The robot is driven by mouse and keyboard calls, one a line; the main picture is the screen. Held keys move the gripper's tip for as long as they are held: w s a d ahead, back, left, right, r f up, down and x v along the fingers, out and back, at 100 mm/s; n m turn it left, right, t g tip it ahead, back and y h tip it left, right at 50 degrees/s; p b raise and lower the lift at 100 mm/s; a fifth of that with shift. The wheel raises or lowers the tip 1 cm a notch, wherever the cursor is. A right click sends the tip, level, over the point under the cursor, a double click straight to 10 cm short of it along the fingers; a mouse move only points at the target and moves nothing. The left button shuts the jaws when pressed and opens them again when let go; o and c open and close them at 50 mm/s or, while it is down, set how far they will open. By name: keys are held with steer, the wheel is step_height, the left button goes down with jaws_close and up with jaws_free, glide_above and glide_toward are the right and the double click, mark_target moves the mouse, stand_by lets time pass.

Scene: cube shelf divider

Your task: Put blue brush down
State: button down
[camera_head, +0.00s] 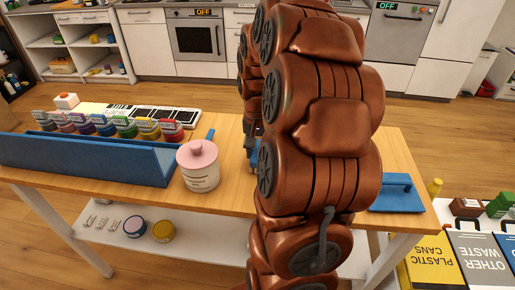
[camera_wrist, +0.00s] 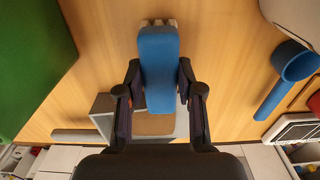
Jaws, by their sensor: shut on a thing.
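The blue brush (camera_wrist: 159,62) is between the two dark fingers of my gripper (camera_wrist: 160,82) in the wrist view. Its pale bristle tips show at the top, and its blue body runs down between the fingers. The gripper is shut on it. Wooden table surface lies behind it; I cannot tell whether the brush touches the table. In the head view my copper arm stands in front of the wooden table (camera_head: 225,140) and hides most of the gripper. A small blue patch shows at the arm's left edge, perhaps the brush.
A pink-lidded jar (camera_head: 199,167) stands left of my arm, beside a long blue tray (camera_head: 90,160) and a row of small coloured jars (camera_head: 100,125). A blue flat tool (camera_head: 397,196) lies at right. In the wrist view, a grey box (camera_wrist: 104,112) is behind the brush.

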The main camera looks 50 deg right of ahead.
mark_target(257, 151)
steer(key=shift+f, duration=0.3)
steer(key=c, duration=0.7)
jaws_free()
steer(key=shift+c, duration=0.2)
steer(key=shift+r, duration=0.15)
step_height(257, 151, up, 12)
steer(key=b, duration=0.2)
steer(key=shift+a+r, duration=0.1)
steer(key=s+a+f+n, duration=0.2)
steer(key=s+a+n, duration=0.1)
steer(key=a, duration=0.4)
steer(key=s+a+f+n+g, duration=0.1)
steer(key=s+a+f+n, duration=0.15)
steer(key=a, duration=0.55)
steer(key=s+a+f+n, duration=0.2)
steer(key=s+a+n, duration=0.1)
steer(key=a, duration=0.4)
steer(key=s+a+f+n, duration=0.2)
steer(key=s+a+f, duration=0.2)
steer(key=s, duration=0.4)
steer(key=shift+s+a+g, duration=0.3)
steer(key=shift+a+g, duration=0.1)
steer(key=shift+a, duration=0.1)
